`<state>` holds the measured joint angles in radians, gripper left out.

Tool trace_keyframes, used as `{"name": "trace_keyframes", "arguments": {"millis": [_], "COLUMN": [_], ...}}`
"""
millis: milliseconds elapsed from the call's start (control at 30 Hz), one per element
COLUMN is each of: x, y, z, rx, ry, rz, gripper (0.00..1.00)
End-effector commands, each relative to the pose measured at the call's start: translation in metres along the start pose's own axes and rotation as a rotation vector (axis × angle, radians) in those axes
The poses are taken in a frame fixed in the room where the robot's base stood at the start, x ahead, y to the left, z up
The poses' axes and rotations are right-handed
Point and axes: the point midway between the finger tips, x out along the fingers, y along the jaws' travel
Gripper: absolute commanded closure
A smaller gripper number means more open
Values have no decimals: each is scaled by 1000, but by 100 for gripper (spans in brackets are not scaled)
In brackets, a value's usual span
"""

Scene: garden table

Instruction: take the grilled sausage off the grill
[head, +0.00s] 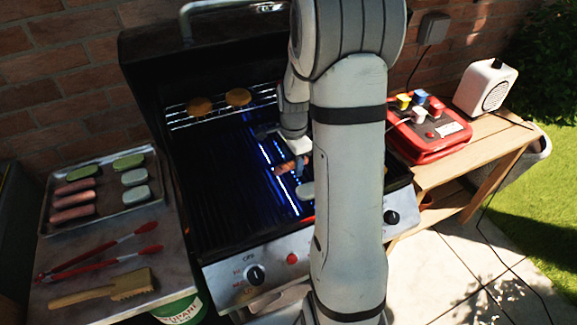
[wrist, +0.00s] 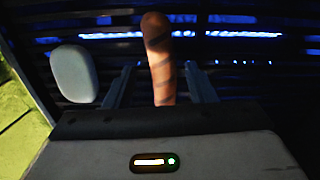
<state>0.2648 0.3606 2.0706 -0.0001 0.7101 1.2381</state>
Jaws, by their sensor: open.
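A browned sausage (wrist: 160,62) lies on the dark grill grate (head: 205,215). In the wrist view it sits between the two fingers of my gripper (wrist: 160,88), with a gap on each side. In the head view the sausage (head: 284,169) shows just below my gripper (head: 292,160), partly hidden by it. My gripper is open and low over the right part of the grate. A pale grey-green oval piece (wrist: 74,75) lies just left of the fingers in the wrist view; it also shows in the head view (head: 306,190).
Two round buns (head: 238,97) sit on the rear warming rack. The open lid (head: 150,70) stands behind. Left, a metal tray (head: 150,205) holds raw sausages and green pieces, with red tongs (head: 100,262) and a brush (head: 125,285) in front. A red box (head: 432,145) stands right.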

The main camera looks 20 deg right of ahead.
Motion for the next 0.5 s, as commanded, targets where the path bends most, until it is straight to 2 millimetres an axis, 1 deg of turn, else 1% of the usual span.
{"name": "trace_keyframes", "arguments": {"millis": [100, 133, 500], "x": [0, 0, 0], "y": [0, 0, 0], "z": [0, 0, 0], "rx": [0, 0, 1], "ry": [0, 0, 0], "rz": [0, 0, 0], "gripper": [50, 52, 82]}}
